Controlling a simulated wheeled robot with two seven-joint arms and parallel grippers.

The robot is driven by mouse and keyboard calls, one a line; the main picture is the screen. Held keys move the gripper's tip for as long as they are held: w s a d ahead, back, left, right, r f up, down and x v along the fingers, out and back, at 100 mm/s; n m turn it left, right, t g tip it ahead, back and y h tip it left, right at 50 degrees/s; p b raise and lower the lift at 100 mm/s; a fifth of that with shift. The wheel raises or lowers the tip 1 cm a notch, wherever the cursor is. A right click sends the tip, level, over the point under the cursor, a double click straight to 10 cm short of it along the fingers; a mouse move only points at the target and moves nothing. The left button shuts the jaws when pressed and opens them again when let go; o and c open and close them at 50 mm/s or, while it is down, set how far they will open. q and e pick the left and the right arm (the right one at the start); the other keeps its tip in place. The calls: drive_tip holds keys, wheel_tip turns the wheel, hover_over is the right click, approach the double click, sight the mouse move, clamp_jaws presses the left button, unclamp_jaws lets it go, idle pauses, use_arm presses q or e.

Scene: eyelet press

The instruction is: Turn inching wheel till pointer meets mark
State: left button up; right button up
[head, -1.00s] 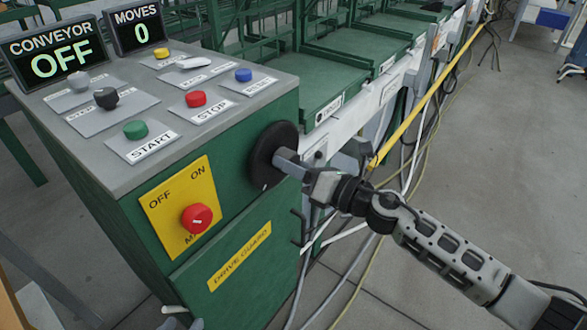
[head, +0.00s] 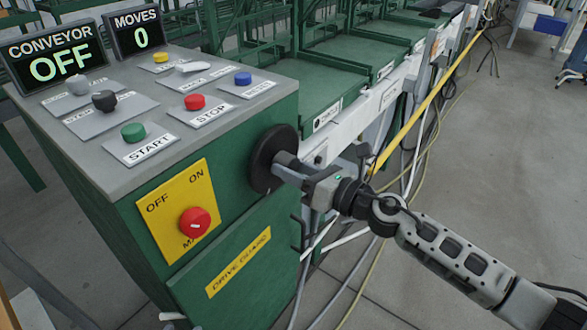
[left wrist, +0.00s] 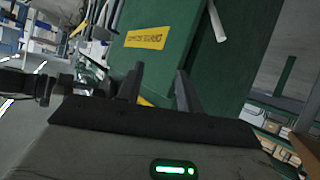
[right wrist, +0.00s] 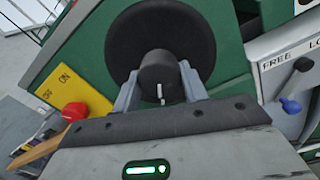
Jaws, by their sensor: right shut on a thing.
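The inching wheel (head: 262,165) is a black disc on the green cabinet's right side. It also shows in the right wrist view (right wrist: 125,38), with a black knob (right wrist: 155,72) at its middle bearing a short white line (right wrist: 160,92). My right gripper (head: 285,165) is shut on this knob; in the right wrist view its fingers (right wrist: 158,85) press on both sides. I cannot make out a fixed mark beside the wheel. My left gripper (left wrist: 157,85) is open and empty, pointing toward the cabinet's lower part; it is not seen in the head view.
The cabinet top (head: 60,150) carries buttons and displays reading CONVEYOR OFF and MOVES 0. A red selector (head: 194,222) sits on a yellow plate left of the wheel. Cables lie on the floor.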

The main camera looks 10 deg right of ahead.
drive_tip(key=o, duration=1.4)
drive_tip(key=b+v, duration=0.4)
drive_tip(key=v, duration=1.2)
